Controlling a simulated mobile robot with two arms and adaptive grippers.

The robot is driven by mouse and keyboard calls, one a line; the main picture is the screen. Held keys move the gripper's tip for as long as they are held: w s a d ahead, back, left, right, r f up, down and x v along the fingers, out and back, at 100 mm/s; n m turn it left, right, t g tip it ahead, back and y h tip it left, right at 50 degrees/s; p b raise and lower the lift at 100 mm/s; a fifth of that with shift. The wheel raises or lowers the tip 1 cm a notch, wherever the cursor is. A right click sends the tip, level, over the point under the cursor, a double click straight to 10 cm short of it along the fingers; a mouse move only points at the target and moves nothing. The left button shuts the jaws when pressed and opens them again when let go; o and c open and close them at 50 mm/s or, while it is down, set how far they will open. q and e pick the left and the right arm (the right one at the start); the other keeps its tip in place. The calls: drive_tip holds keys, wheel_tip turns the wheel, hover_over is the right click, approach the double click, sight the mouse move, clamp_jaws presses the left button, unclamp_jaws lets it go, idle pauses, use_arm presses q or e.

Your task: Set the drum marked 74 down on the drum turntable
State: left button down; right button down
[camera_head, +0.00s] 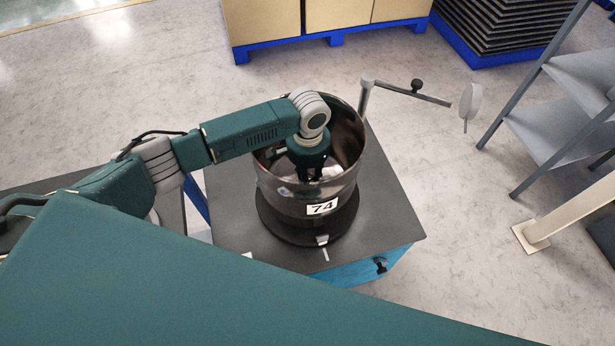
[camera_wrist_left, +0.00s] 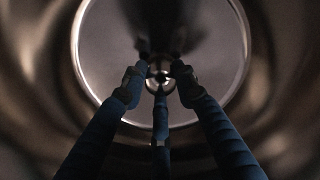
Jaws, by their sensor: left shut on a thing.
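The drum marked 74 (camera_head: 308,190) is a shiny open-topped metal bowl with a dark lower band and a white label. It stands upright over the black round drum turntable (camera_head: 290,233), roughly centred. I cannot tell whether its base touches the turntable. My left gripper (camera_head: 312,176) reaches down inside the drum. In the left wrist view its fingers (camera_wrist_left: 160,75) close around a small shiny hub (camera_wrist_left: 158,76) at the middle of the drum floor (camera_wrist_left: 105,60). The turntable carries a white mark at its front edge, near a white line on the bench top. My right gripper is not in view.
The turntable sits on a dark-topped bench (camera_head: 390,215) with a blue front. A post with a jointed arm (camera_head: 415,92) and round disc (camera_head: 469,101) rises behind the drum. Grey shelves (camera_head: 565,130) stand right; boxes on a blue pallet (camera_head: 340,38) are behind.

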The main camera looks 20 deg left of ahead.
use_arm(q)
drive_tip(key=shift+w+f, duration=0.1)
drive_tip(key=shift+f, duration=1.25)
